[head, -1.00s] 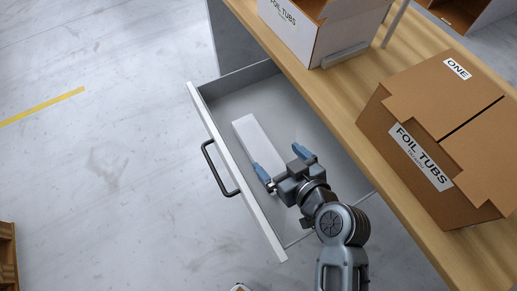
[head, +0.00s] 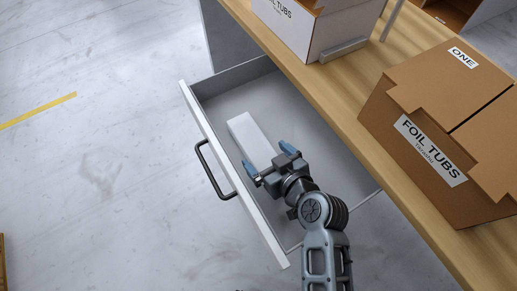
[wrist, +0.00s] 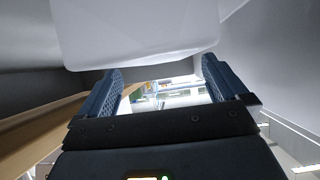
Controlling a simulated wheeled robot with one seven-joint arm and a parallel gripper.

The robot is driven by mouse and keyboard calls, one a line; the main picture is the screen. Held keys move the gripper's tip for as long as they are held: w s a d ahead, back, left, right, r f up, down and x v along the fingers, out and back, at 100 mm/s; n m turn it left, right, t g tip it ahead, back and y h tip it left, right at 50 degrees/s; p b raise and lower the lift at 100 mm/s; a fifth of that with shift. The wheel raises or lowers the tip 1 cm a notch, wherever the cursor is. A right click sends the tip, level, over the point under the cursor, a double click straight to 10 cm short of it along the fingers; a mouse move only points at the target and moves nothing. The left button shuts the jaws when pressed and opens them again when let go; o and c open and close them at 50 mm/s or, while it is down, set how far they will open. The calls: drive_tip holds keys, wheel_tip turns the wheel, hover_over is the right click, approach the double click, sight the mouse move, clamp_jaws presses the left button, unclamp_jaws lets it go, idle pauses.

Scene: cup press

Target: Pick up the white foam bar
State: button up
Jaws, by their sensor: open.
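The white foam bar (head: 250,139) lies in the open drawer (head: 300,112), lengthwise from upper left to lower right in the head view. My gripper (head: 269,162) is open over the near end of the bar, its blue fingers apart. The arm hides the bar's near end. In the wrist view a large pale white shape, likely the bar (wrist: 140,35), fills the top, beyond the spread fingertips of my gripper (wrist: 162,75). I cannot tell whether the fingers touch the bar.
The drawer front with its black handle (head: 211,171) is on the left. The wooden worktop (head: 330,95) runs along the right, bearing a brown carton (head: 440,140) and a white carton (head: 300,30).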

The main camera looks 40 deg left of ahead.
sight(259, 148)
drive_tip(key=shift+x, duration=1.75)
drive_tip(key=shift+c, duration=0.4)
drive_tip(key=c, duration=0.9)
drive_tip(key=shift+r, duration=0.1)
